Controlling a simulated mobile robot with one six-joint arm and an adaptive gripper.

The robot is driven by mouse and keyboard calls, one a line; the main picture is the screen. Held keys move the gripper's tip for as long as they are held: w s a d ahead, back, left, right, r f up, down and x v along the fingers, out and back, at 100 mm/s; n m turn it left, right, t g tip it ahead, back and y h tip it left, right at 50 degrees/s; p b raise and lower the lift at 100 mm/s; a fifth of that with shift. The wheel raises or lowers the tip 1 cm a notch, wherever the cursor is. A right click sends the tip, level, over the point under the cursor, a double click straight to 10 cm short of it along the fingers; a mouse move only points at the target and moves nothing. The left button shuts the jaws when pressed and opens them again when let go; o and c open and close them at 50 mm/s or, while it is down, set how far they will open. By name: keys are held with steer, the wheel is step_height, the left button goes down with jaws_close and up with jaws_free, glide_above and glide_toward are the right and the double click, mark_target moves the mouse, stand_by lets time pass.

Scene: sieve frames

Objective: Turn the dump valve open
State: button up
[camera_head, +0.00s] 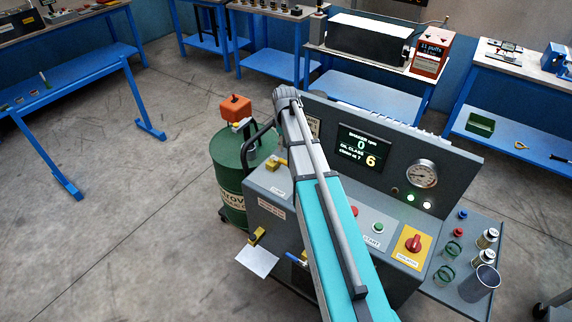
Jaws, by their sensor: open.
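I cannot read which valve is the dump valve. Valves show at the left of a grey test bench (330,121): a yellow handle (276,164) on its upper left edge, a lower yellow handle (257,235) above a white sheet, and a blue handle (295,258) low on the front, partly behind my arm. My teal and grey arm (335,230) rises across the bench to a grey joint near the panel top. My gripper does not show; what lies past that joint is hidden. The screen reads 0 and oil class 6.
A green drum (229,180) with an orange box on top stands left of the bench. A red rotary knob (413,243) sits on a yellow plate. Jars and cans stand on a side shelf (455,295) at right.

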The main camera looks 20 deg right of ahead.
mark_target(285, 161)
steer(key=shift+f+b, duration=4.05)
steer(key=shift+f, duration=0.3)
jaws_close()
